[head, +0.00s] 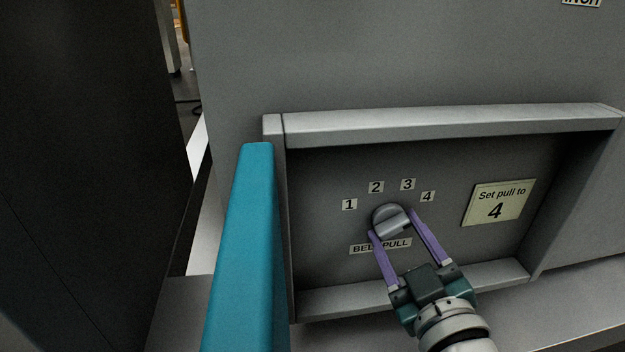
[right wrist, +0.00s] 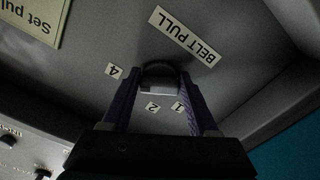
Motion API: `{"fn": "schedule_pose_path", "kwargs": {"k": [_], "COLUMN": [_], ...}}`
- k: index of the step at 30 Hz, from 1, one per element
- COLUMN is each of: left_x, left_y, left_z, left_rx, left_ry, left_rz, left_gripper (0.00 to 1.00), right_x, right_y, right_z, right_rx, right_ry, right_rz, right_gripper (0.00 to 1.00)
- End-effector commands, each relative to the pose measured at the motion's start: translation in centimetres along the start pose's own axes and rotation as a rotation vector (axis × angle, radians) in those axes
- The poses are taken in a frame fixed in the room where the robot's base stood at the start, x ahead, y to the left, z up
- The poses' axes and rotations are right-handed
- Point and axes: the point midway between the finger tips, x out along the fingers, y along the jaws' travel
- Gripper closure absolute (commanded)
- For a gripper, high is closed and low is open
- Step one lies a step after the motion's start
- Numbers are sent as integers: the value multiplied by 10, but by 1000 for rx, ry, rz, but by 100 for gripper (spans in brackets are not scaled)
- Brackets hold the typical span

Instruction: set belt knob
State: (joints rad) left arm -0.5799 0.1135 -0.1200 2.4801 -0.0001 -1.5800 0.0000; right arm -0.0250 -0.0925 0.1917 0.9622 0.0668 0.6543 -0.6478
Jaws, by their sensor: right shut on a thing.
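The grey belt pull knob (head: 390,219) sits on the recessed panel, below the number labels 1, 2, 3 and 4. My right gripper (head: 396,224) has its two purple fingers on either side of the knob and is shut on it. In the right wrist view the knob (right wrist: 159,80) shows between the fingertips (right wrist: 156,82), with the number 3 label out of sight. A yellowish note (head: 498,203) to the right reads "Set pull to 4". The knob's pointer mark cannot be made out clearly. My left gripper is not in view.
A raised grey frame (head: 440,121) borders the recessed panel on its sides. A teal upright bar (head: 243,240) stands just left of the panel. A dark surface (head: 80,150) fills the far left. A "BELT PULL" label (head: 360,249) is partly covered by a finger.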

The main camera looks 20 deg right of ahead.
Motion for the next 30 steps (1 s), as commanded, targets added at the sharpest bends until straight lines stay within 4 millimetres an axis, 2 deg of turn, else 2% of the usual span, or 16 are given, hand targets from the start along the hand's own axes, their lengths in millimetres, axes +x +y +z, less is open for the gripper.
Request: {"fn": "schedule_pose_path", "kwargs": {"k": [4,5,12,22,26,30], "left_x": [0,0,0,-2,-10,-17], "left_y": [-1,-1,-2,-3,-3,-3], "left_z": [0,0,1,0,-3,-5], "left_rx": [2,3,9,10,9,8], "left_ry": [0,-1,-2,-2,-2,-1], "left_rz": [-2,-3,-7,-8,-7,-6], "left_gripper": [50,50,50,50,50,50], "right_x": [0,0,0,-6,-26,-56], "right_y": [0,0,0,0,1,1], "right_z": [-1,-1,-1,-1,-2,-2], "right_rx": [4,4,2,0,1,1], "right_ry": [3,3,2,0,-3,-4], "right_rz": [2,2,2,0,-1,-1], "right_gripper": [96,38,11,10,10,10]}}
